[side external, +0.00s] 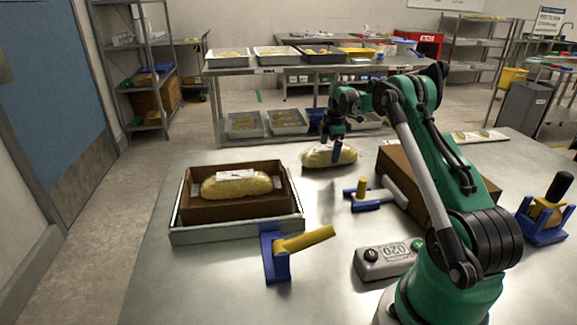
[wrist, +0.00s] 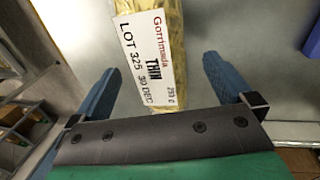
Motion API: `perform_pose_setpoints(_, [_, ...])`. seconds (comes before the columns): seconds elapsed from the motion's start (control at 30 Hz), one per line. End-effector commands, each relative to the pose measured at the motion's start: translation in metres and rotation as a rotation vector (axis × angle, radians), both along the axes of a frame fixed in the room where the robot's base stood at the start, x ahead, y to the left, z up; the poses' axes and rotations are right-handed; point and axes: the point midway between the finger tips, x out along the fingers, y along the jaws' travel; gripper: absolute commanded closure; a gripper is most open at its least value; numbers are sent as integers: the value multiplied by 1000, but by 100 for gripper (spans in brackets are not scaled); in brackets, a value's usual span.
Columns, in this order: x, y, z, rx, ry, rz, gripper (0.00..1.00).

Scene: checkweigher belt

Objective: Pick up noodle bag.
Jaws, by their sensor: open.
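A noodle bag (side external: 328,157), yellow and clear-wrapped, lies on the steel table near its far edge. In the wrist view the noodle bag (wrist: 150,50) shows a white label reading "Gorrimada THIN". My gripper (side external: 337,146) is over this bag, with its blue fingers pointing down. In the wrist view my gripper (wrist: 165,85) is open, with one finger on each side of the bag's near end and gaps between. A second noodle bag (side external: 237,186) with a white label lies in a brown box on the left.
The brown box (side external: 187,208) sits in a grey tray (side external: 240,232). Blue stands with yellow handles (side external: 300,240) (side external: 361,186), a grey display unit (side external: 383,262) and a larger brown carton (side external: 400,177) occupy the table.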

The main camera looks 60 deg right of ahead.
Motion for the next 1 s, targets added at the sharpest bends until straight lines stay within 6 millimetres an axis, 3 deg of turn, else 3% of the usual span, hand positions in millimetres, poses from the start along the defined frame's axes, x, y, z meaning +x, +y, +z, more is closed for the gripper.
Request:
perform_pose_setpoints(0.2, [4,-2,-24,-1,-1,0,0])
perform_pose_setpoints(0.5, [4,-2,-27,-1,-1,-1,0])
perform_pose_setpoints(0.57, [4,-2,-27,-1,-1,-1,14])
perform_pose_setpoints(0.83, [4,-3,-27,-1,-1,-1,91])
perform_pose_setpoints(0.87, [4,-2,-27,-1,-1,-1,97])
perform_pose_setpoints(1.0, [4,-2,-27,-1,-1,-1,97])
